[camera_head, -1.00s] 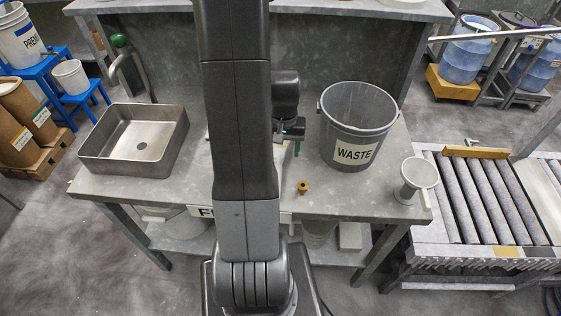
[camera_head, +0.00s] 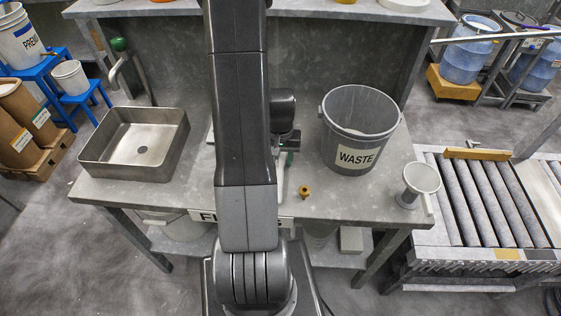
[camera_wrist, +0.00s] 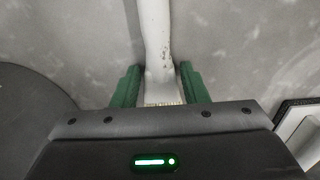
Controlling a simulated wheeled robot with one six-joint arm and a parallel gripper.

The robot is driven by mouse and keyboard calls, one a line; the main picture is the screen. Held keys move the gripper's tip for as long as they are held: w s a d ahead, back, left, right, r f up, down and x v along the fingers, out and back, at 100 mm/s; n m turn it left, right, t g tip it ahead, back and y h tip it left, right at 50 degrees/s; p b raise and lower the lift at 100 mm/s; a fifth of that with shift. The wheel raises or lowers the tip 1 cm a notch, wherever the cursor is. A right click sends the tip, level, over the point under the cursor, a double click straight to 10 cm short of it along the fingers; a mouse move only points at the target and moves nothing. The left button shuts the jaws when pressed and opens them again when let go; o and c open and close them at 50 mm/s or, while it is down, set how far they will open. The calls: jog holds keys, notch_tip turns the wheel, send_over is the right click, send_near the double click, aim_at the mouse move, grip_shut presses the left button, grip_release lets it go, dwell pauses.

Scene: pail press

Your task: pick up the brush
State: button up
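The brush (camera_wrist: 156,45) shows in the wrist view as a long white handle that widens towards my gripper, with a pale tan band at the wide part. My gripper (camera_wrist: 160,78) has its green fingers apart, one on each side of the brush. Narrow gaps seem to show between fingers and brush. The lower end of the brush is hidden behind the gripper body. In the head view my gripper (camera_head: 290,143) is over the table, just right of my arm. A white strip there, probably the handle, is partly hidden by my arm.
The grey WASTE pail (camera_head: 357,154) stands right of my gripper. A small brass fitting (camera_head: 304,191) lies near the table's front edge. A white funnel-like piece (camera_head: 420,178) is at the right corner. A metal basin (camera_head: 135,150) is on the left.

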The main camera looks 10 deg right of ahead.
aim_at(281, 159)
jog(key=c, duration=0.6)
notch_tip(281, 159, up, 10)
jog(key=shift+r+b, duration=0.1)
jog(key=shift+b, duration=0.2)
